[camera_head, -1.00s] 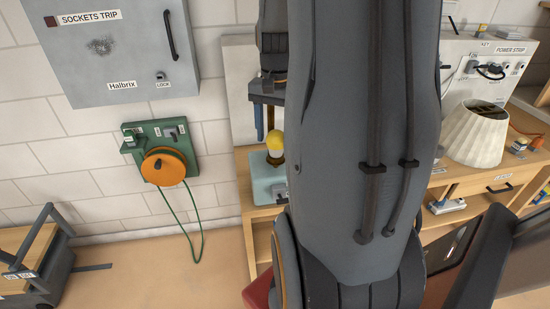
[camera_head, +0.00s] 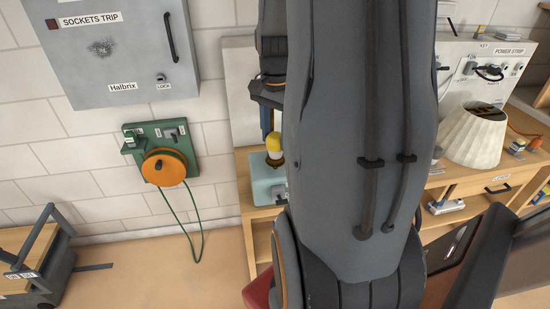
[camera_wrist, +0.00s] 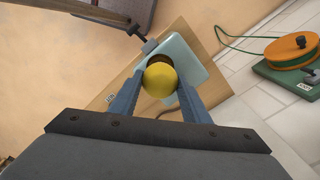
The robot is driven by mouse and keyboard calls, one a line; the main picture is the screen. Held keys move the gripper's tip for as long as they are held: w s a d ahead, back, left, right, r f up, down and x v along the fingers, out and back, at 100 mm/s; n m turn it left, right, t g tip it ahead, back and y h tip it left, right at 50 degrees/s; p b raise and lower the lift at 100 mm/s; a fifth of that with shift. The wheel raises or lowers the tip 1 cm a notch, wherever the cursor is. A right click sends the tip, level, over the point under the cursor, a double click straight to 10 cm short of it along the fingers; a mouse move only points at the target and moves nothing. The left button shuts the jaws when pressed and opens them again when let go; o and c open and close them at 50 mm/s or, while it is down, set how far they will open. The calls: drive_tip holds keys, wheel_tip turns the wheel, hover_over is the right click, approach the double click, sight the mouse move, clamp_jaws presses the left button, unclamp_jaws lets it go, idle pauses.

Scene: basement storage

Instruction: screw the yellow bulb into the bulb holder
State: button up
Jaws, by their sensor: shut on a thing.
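The yellow bulb (camera_wrist: 160,79) shows between my two blue fingers in the wrist view; in the head view the bulb (camera_head: 273,142) is upright above the pale blue-green base of the bulb holder (camera_head: 264,178). My gripper (camera_wrist: 158,92) is shut on the bulb, with a finger on each side. The holder's base also shows behind the bulb in the wrist view (camera_wrist: 182,54). The bulb hides the holder's socket in the wrist view, so I cannot tell how deep the bulb sits. My arm covers part of the holder in the head view.
The holder stands on a wooden bench (camera_head: 246,165). An orange cable reel (camera_head: 164,167) hangs on the wall at left, under a grey sockets box (camera_head: 125,50). A white lampshade (camera_head: 474,136) and a power strip (camera_head: 489,70) are at right, beyond my arm.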

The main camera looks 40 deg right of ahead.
drive_tip(key=o, duration=1.5)
drive_tip(key=shift+r, duration=0.15)
drive_tip(key=shift+r+p, duration=3.75)
drive_tip(key=shift+r, duration=0.6)
